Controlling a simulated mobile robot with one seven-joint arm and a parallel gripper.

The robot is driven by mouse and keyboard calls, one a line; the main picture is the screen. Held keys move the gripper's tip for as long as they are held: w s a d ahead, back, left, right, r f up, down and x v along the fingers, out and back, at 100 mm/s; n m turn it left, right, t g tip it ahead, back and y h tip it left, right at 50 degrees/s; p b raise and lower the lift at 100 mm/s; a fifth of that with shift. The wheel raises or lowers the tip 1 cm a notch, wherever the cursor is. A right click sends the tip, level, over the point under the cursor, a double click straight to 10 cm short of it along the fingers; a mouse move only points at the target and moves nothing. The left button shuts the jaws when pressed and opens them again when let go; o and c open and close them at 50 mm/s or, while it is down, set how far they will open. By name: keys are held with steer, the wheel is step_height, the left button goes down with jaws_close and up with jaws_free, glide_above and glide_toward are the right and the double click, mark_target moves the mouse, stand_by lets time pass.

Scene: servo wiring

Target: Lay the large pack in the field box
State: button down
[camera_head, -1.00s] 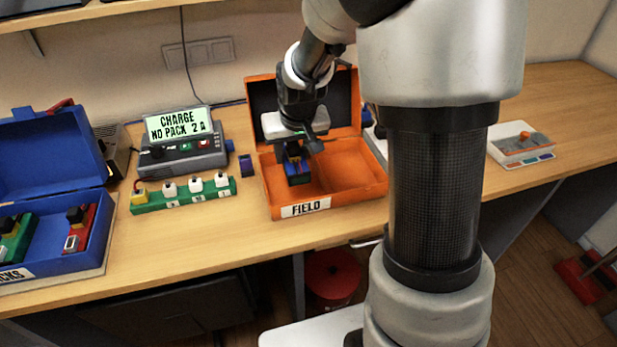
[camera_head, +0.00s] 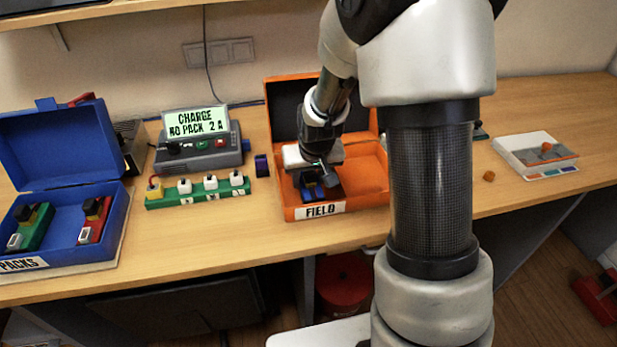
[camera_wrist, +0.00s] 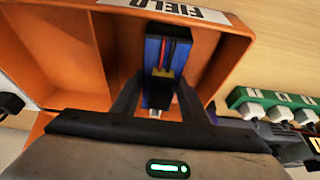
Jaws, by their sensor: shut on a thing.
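The orange field box (camera_head: 364,172) stands open on the bench, its lid up at the back and a divider splitting its inside. My gripper (camera_head: 316,188) reaches down into the left compartment, shut on a blue pack (camera_head: 309,194). In the wrist view, the blue pack (camera_wrist: 153,52) with red and black leads and a yellow connector sits between my two fingers (camera_wrist: 158,95). It is low inside the compartment, near the front wall; whether it touches the floor I cannot tell. My gripper hides part of the pack in the head view.
A blue packs box (camera_head: 118,215) at the left holds a green pack (camera_head: 33,226) and a red pack (camera_head: 95,222). A charger (camera_head: 198,152) and a green connector strip (camera_head: 200,198) stand left of the field box. A small orange piece (camera_head: 489,176) lies right.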

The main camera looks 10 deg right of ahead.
steer(key=c, duration=1)
jaws_free()
steer(key=shift+c, duration=0.2)
